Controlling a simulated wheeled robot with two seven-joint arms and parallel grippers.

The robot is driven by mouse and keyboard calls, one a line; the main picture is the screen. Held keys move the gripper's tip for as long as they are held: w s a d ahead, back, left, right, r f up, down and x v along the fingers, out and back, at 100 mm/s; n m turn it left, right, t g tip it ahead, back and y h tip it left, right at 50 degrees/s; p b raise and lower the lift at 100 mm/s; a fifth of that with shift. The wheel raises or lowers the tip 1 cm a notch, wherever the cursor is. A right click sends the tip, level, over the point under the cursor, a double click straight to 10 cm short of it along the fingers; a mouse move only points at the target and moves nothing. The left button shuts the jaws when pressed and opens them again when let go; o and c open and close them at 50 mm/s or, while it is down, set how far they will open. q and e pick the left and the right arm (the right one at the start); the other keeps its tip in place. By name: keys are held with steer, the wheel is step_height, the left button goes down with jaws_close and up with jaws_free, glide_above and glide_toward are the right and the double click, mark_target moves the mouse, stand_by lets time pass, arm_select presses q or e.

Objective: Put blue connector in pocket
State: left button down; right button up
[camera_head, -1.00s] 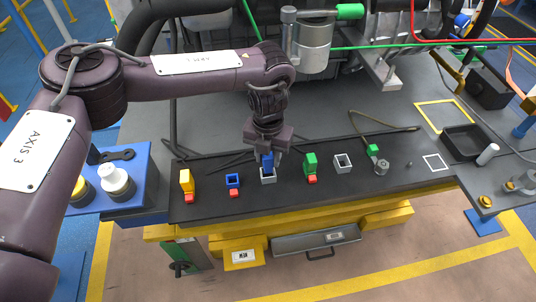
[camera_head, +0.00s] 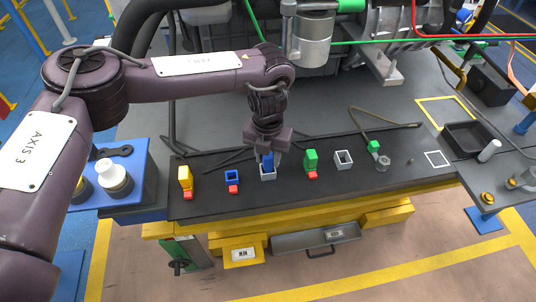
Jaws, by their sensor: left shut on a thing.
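My left gripper (camera_head: 268,147) points down over the black mat and is shut on the blue connector (camera_head: 268,160). The blue connector is upright, right above or in a white-rimmed square pocket (camera_head: 268,176); I cannot tell whether its lower end touches the pocket's floor. Another white-rimmed pocket (camera_head: 344,158) stands to the right, empty. My right gripper is not in view.
A yellow connector (camera_head: 185,176) stands at the mat's left and a green connector (camera_head: 311,160) right of my gripper, each with a red tab. A black tray (camera_head: 468,140) lies at the right. An engine with hoses fills the back. The mat's (camera_head: 205,205) front strip is clear.

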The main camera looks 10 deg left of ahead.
arm_select(q)
steer(key=shift+f, duration=0.45)
steer(key=c, duration=0.9)
jaws_free()
steer(key=shift+r, duration=0.1)
